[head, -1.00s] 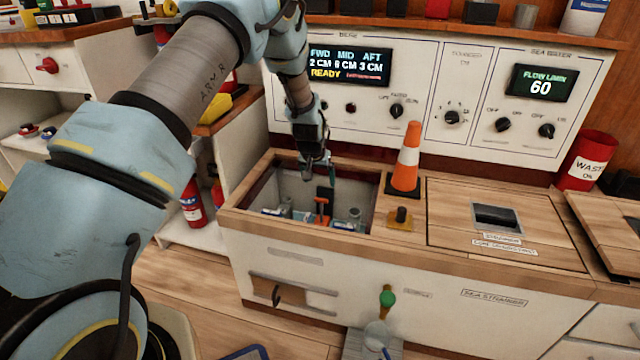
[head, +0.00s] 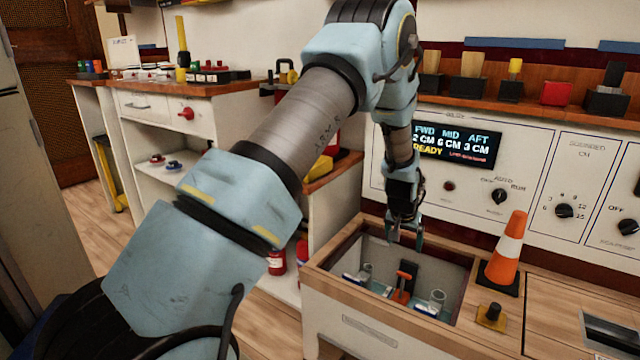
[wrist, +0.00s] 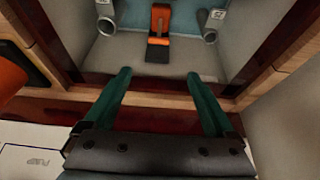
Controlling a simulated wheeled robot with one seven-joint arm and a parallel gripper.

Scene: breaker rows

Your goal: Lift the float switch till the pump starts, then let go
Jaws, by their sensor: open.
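The float switch (head: 402,283), an orange lever on a dark base, stands inside the open bilge well (head: 332,277). In the wrist view the orange float (wrist: 160,20) is at the top centre, beyond my fingertips. My gripper (head: 405,235) hangs over the back part of the well, above the switch and apart from it. Its two green fingers (wrist: 155,90) are spread and empty in the wrist view. The bilge panel display (head: 453,143) shows FWD 2 cm, MID 6 cm, AFT 3 cm and READY.
Grey pipe ends (head: 437,299) flank the switch. An orange cone (head: 507,250) and a yellow-based black knob (head: 491,314) stand on the counter right of the well. The well's wooden rim (head: 322,262) surrounds the opening. A fire extinguisher is partly hidden behind my arm.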

